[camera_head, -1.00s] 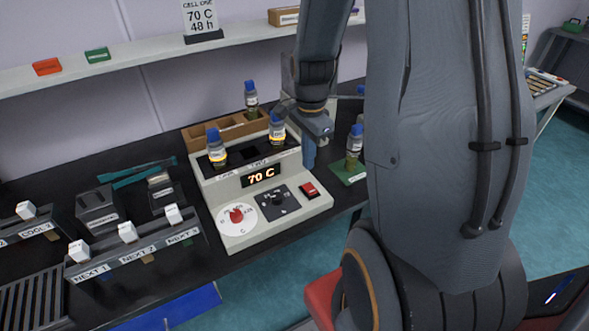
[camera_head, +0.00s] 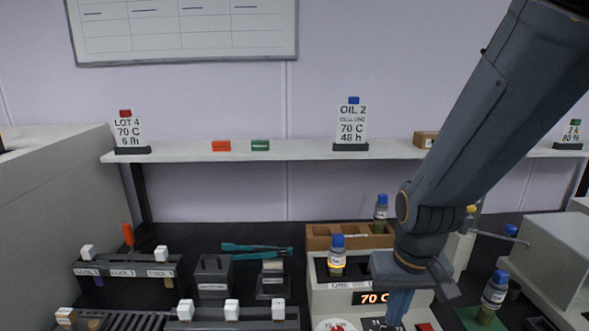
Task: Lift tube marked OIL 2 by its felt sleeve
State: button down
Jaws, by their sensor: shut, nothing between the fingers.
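Several blue-capped tubes are in view; their markings are too small to read, so I cannot tell which is OIL 2. One tube (camera_head: 337,253) stands in the left well of the heating block (camera_head: 326,298). Another tube (camera_head: 381,212) stands at the wooden rack (camera_head: 318,239), with a greenish lower part. My gripper (camera_head: 398,308) points down in front of the heating block, shut and empty. My arm hides the block's right part.
A shelf card (camera_head: 351,125) reads OIL 2, 70 C, 48 h. A grey box-like machine (camera_head: 560,255) stands at right. Labelled stands with white blocks (camera_head: 125,269) and teal tongs (camera_head: 256,250) lie left. Dark bench shows between.

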aim_at(336, 263)
jog(key=u, duration=1.9)
jog(key=k, duration=1.1)
jog(key=z, duration=0.1)
jog(key=i, duration=0.45)
jog(key=z, duration=0.1)
